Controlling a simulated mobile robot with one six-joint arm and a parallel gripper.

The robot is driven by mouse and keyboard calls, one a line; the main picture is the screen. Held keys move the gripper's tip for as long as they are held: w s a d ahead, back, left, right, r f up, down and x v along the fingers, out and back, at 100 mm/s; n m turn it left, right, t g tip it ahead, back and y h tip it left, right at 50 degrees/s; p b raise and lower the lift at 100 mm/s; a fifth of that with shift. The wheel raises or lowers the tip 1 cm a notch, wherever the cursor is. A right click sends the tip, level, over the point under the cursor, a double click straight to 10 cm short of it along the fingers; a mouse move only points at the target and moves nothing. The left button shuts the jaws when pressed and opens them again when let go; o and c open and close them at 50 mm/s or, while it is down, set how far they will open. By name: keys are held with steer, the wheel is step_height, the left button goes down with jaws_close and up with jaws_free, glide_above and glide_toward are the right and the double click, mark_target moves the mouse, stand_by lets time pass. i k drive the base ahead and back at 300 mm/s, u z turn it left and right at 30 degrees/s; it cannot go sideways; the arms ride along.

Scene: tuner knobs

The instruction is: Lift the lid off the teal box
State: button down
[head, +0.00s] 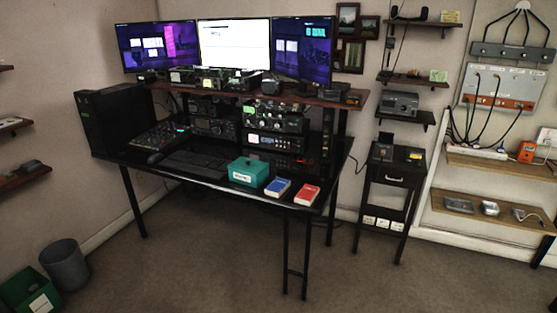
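The teal box (248,172) sits on the black desk (215,179), near the front edge and right of the keyboard. A pale label shows on its front. Its lid looks closed, with a small dark knob or handle on top, too small to tell clearly. My gripper is not in view.
A blue box (278,188) and a red box (306,194) lie just right of the teal box. A keyboard (198,163) is to its left, and radio units (275,142) stand behind it. Open carpet (225,265) lies in front of the desk. A grey bin (64,265) stands at lower left.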

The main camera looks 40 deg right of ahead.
mark_target(244, 165)
steer(key=u, duration=0.05)
steer(key=i, duration=1)
steer(key=z, duration=0.05)
